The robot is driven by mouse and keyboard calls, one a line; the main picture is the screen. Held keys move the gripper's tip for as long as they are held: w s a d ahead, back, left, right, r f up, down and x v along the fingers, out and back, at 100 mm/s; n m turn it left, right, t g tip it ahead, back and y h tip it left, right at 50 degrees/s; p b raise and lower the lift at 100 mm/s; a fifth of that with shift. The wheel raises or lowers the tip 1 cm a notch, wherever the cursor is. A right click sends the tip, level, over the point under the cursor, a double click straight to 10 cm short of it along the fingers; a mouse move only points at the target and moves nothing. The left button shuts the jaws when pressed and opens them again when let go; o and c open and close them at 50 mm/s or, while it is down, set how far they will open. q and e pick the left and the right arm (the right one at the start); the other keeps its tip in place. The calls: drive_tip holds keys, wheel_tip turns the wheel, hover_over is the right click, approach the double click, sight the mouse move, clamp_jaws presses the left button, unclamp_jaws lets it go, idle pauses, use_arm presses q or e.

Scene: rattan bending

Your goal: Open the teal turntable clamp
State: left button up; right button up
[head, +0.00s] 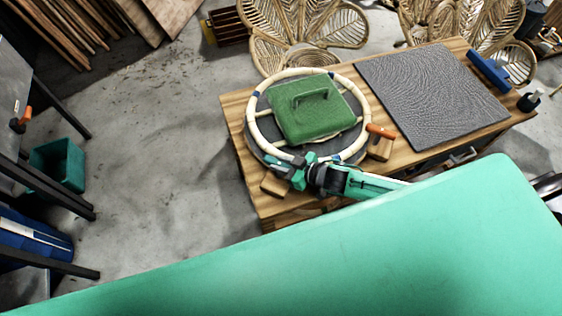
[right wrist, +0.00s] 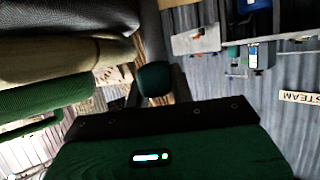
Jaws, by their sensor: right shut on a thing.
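The teal clamp (head: 281,160) is at the turntable's front edge, beside the ring. My right gripper (head: 297,170) reaches in from the right and is shut on the clamp; its fingers partly hide it. In the right wrist view a dark teal fingertip (right wrist: 155,80) shows close to the pale ring (right wrist: 60,62), and the green block (right wrist: 45,108) lies beyond. My left gripper is not in view.
An orange handle (head: 381,131) on a wooden block (head: 380,149) stands right of the ring. A grey textured mat (head: 433,95) covers the bench's right part, with a blue tool (head: 489,71) at its edge. Rattan chairs (head: 300,28) stand behind.

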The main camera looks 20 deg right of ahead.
drive_tip(key=shift+n+g+y, duration=0.5)
drive_tip(key=shift+n+g, duration=0.1)
drive_tip(key=shift+n, duration=0.1)
drive_tip(key=o, duration=1)
drive_tip(key=shift+d, duration=0.1)
drive_tip(key=shift+b+v, duration=1.85)
drive_tip(key=shift+v, duration=4.95)
